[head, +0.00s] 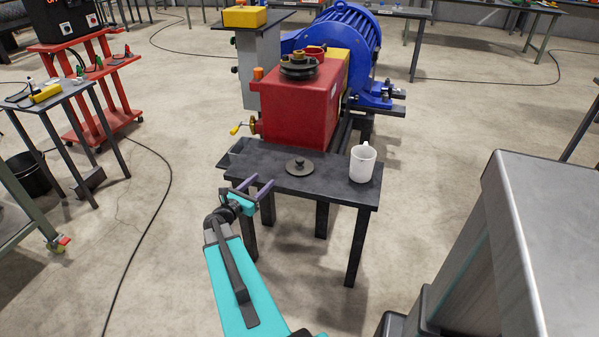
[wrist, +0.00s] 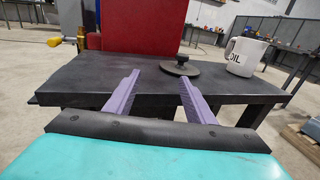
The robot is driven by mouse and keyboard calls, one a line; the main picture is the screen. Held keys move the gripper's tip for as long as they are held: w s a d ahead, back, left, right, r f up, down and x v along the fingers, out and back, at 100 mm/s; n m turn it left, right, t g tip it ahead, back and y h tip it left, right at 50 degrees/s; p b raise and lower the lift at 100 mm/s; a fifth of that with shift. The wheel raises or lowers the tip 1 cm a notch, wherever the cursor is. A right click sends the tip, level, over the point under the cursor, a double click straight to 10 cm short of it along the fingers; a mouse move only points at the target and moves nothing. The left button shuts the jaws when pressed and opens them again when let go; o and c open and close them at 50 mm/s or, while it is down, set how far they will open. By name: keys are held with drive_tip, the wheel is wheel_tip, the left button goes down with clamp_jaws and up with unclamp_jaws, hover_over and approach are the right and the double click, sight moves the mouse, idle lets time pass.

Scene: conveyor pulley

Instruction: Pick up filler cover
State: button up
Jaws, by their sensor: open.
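The filler cover, a dark round disc with a knob on top (head: 300,168), lies flat on the dark table (head: 335,187) in front of the red housing. In the wrist view the cover (wrist: 181,68) is beyond my fingertips and slightly right of centre. My gripper (head: 262,183) has two purple fingers, spread apart with nothing between them. It is at the table's front left edge in the head view, left of and nearer than the cover. The fingers (wrist: 159,78) point toward the cover, apart from it.
A white mug marked OIL (head: 363,164) stands on the table right of the cover; it also shows in the wrist view (wrist: 245,57). The red housing (head: 300,108) rises behind the cover. The blue motor (head: 345,45) is farther back. The table's left part is clear.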

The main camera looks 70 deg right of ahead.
drive_tip(key=s+d, duration=0.1)
drive_tip(key=s, duration=0.1)
drive_tip(key=s+d+r+g, duration=0.1)
drive_tip(key=s+d+m+g, duration=0.1)
drive_tip(key=s+d, duration=0.1)
drive_tip(key=shift+s+r+b, duration=0.15)
drive_tip(key=shift+s+b, duration=0.15)
drive_tip(key=shift+b, duration=0.05)
approach(300, 159)
drive_tip(key=shift+x, duration=2.5)
drive_tip(key=shift+p+x, duration=0.4)
drive_tip(key=shift+x, duration=2.15)
drive_tip(key=shift+c, duration=0.4)
drive_tip(key=c, duration=1.2)
drive_tip(key=shift+o, duration=0.2)
